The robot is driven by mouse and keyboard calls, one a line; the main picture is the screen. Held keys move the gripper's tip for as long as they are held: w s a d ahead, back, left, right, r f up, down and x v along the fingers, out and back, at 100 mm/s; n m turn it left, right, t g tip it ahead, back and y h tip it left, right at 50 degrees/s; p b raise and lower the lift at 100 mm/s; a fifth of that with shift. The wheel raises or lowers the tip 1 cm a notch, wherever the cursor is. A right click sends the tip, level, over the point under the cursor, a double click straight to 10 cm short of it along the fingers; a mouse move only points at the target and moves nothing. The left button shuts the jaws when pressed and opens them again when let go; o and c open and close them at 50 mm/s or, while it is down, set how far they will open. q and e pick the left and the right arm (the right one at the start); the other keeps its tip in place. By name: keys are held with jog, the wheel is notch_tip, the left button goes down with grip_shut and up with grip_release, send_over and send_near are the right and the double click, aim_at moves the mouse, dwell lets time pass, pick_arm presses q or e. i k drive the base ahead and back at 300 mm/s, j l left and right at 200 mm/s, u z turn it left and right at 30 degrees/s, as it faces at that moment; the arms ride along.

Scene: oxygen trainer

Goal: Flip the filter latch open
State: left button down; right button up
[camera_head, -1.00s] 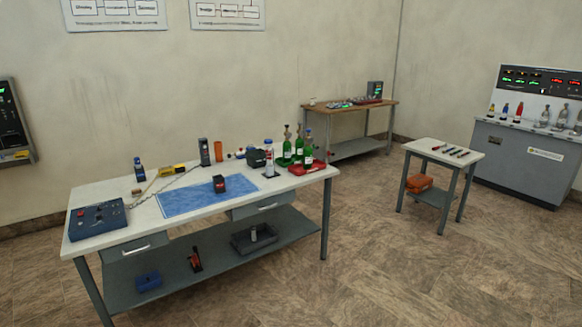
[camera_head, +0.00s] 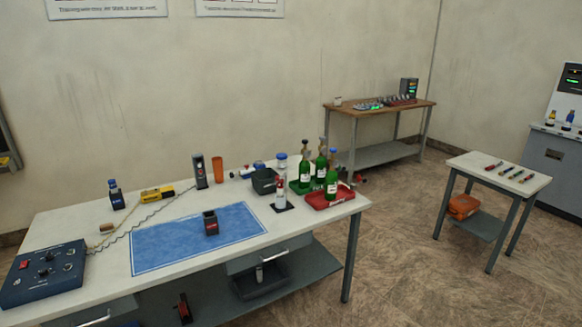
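No part clearly shows as a filter latch from this distance. A small dark box with a red mark (camera_head: 210,222) stands on the blue mat (camera_head: 165,243) on the white workbench (camera_head: 70,215). A dark upright device (camera_head: 200,171) stands behind the mat. A white cylinder with a red part (camera_head: 280,191) stands on a dark base to the right of the mat. Neither of my grippers is in view.
A red tray (camera_head: 345,193) with green bottles (camera_head: 331,176) stands at the bench's right end. A blue control box (camera_head: 45,272) with a coiled cord is at the left. A small side table (camera_head: 480,165) stands right, across open floor (camera_head: 400,255).

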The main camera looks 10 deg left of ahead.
aim_at(278, 178)
jog(key=i, duration=2.2)
